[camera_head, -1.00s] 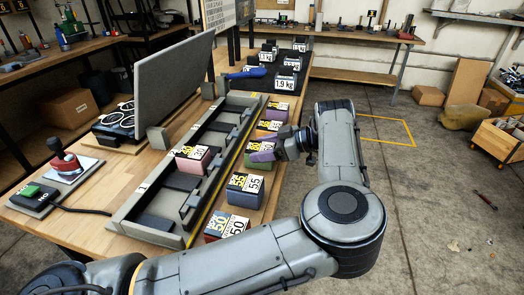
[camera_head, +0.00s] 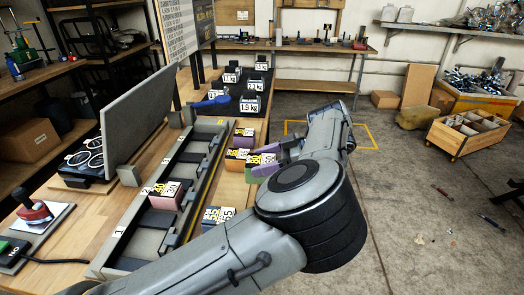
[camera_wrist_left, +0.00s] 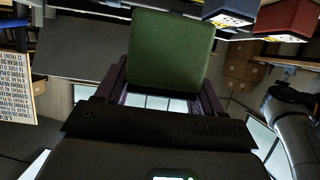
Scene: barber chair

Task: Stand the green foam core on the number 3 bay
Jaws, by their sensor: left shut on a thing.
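My left gripper (camera_head: 264,161) has purple fingers and is shut on the green foam core (camera_wrist_left: 171,50). In the left wrist view the core is a plain green block between the two fingers (camera_wrist_left: 162,88). In the head view only a green sliver of the core (camera_head: 250,177) shows below the gripper, at the right edge of the bench. The long grey bay rack (camera_head: 119,240) lies left of the gripper. A pink labelled block (camera_head: 164,197) stands in one of its bays. The bay numbers are too small to read surely. My right gripper is not in view.
Beside the rack stand a purple block (camera_head: 243,138), an orange block (camera_head: 235,162) and a blue block (camera_head: 214,217). Grey weights (camera_head: 250,103) and a blue tool (camera_head: 212,102) lie farther back. A tall grey panel (camera_head: 140,115) rises left of the rack.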

